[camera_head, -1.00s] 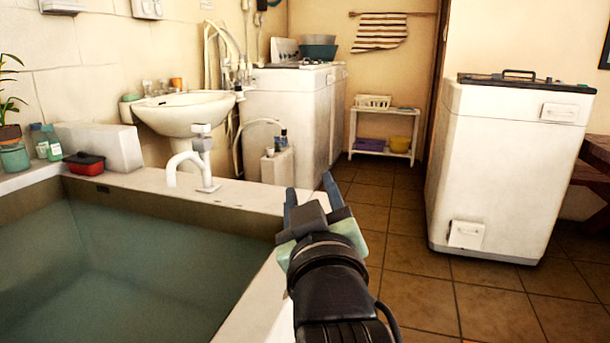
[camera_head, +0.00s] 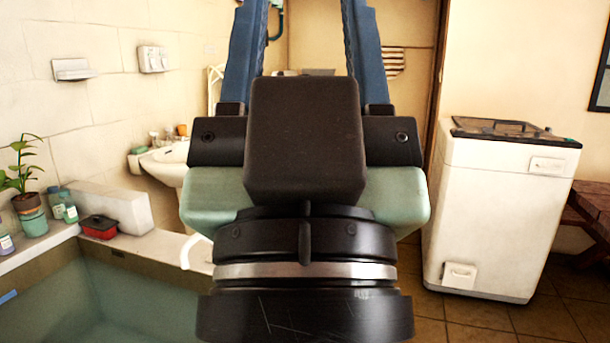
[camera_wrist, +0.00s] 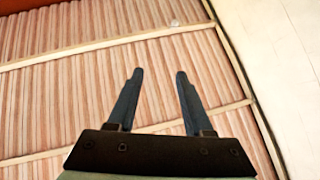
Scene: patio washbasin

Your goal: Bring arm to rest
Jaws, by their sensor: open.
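My gripper (camera_head: 307,30) is raised close in front of the head camera and fills the middle of that view. Its two blue fingers point upward and stand apart, with nothing between them. In the wrist view my gripper (camera_wrist: 160,75) also shows open and empty, facing a striped, pinkish ceiling (camera_wrist: 60,60) with pale beams. The gripper's body hides part of the washbasin (camera_head: 165,165) and most of what stands behind it.
A water-filled tub (camera_head: 110,300) is at lower left, its ledge holding a potted plant (camera_head: 27,190), bottles, a red box (camera_head: 99,227) and a white block (camera_head: 115,212). A white washing machine (camera_head: 495,215) stands at right. Tiled floor (camera_head: 540,320) shows at lower right.

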